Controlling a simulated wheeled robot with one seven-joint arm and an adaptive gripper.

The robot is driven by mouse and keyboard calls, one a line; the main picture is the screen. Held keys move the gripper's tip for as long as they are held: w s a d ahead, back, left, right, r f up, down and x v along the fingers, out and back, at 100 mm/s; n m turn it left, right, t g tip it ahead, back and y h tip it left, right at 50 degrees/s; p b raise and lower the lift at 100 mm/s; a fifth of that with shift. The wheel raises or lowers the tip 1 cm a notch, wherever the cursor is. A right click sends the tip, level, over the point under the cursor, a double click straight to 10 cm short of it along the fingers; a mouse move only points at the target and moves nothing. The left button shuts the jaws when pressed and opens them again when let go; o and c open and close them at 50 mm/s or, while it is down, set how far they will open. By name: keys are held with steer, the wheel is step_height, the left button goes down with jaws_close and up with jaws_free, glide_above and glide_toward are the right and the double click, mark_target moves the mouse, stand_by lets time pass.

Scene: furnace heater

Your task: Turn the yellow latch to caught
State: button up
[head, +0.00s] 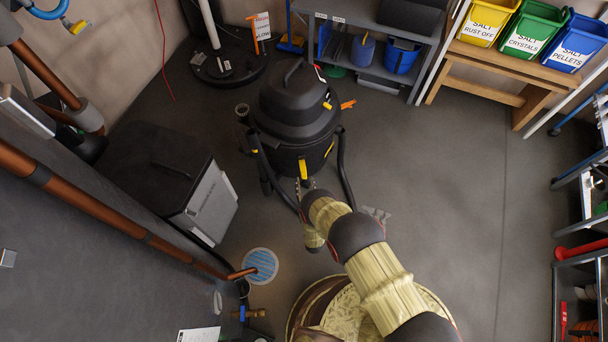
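A black shop vacuum (292,110) stands on the floor near the middle of the head view. A long yellow latch (303,168) shows on the side of its drum facing me, below the lid. A smaller yellow part (329,149) shows further right on the drum. Another yellow part (327,105) is on the lid. My gripper (304,183) is at the lower end of the long yellow latch, close against the drum. It is small in the picture, so I cannot tell whether its fingers touch the latch or how far apart they are.
Black hoses (343,170) curve around the vacuum. A dark box (160,180) stands to its left, and a striped floor drain (261,265) lies at lower left. A grey shelf (385,25) and a wooden bench (500,65) are behind. The floor to the right is mostly clear.

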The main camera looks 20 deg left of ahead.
mark_target(304, 174)
steer(key=shift+b+x, duration=0.7)
steer(key=shift+x, duration=1.75)
steer(key=c, duration=0.3)
jaws_close()
